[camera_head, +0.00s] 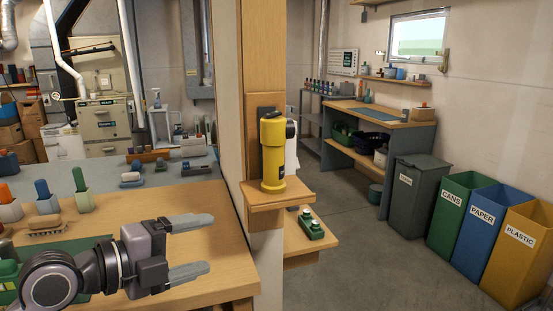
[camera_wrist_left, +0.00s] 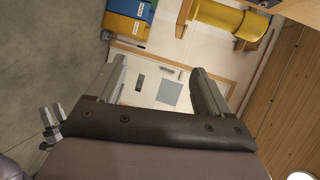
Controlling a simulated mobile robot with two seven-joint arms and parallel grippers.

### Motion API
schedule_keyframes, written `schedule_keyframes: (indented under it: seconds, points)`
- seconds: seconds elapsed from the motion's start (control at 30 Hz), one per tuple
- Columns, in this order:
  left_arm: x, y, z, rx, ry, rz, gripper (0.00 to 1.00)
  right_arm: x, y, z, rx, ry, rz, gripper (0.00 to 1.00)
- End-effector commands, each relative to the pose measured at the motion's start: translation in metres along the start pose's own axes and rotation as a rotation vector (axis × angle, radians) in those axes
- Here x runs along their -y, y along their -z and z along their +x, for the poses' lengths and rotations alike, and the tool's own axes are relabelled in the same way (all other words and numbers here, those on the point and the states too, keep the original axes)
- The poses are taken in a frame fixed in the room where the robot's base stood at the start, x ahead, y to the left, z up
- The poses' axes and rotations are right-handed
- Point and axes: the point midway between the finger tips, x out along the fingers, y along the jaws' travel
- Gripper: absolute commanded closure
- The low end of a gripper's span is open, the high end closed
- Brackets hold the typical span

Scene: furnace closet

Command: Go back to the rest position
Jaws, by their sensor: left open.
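My left gripper (camera_head: 210,243) comes in from the left over the wooden worktop (camera_head: 190,203), its two grey fingers apart with nothing between them. In the left wrist view the fingers (camera_wrist_left: 158,68) are also spread and empty. A yellow lantern-like device (camera_head: 273,152) with a black top stands upright on a small wooden shelf (camera_head: 277,191) on the post, beyond and right of the gripper, not touching it. It also shows as a yellow cylinder in the left wrist view (camera_wrist_left: 229,18). My right gripper is not in view.
A green device (camera_head: 311,226) sits on a lower shelf. The wooden post (camera_head: 262,80) rises close to the right of the worktop. Colored tools in holders (camera_head: 82,190) and a brush (camera_head: 46,225) stand at left. Bins (camera_head: 465,228) line the right; the floor between is clear.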

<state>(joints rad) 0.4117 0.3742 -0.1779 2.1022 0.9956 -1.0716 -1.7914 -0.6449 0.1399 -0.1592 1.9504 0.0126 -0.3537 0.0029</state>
Motion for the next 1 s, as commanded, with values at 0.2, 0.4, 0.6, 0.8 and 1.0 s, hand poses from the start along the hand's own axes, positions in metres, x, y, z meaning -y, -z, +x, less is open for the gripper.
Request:
schedule_keyframes:
  seconds: [0.2, 0.4, 0.6, 0.8, 1.0]
  points:
    - [-0.104, -0.020, 0.007, 0.206, -0.024, -0.555, 0.21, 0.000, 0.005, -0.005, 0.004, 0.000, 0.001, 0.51]
    - [-0.201, -0.015, -0.009, 0.405, -0.002, -0.984, 0.21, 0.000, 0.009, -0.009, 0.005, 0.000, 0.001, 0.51]
    - [-0.291, 0.014, -0.044, 0.593, 0.052, -1.343, 0.21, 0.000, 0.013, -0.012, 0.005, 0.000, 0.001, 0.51]
    - [-0.353, 0.053, -0.084, 0.726, 0.116, -1.595, 0.21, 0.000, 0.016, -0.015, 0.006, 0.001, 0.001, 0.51]
    - [-0.377, 0.076, -0.103, 0.778, 0.152, -1.706, 0.21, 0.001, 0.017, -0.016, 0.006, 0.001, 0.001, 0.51]
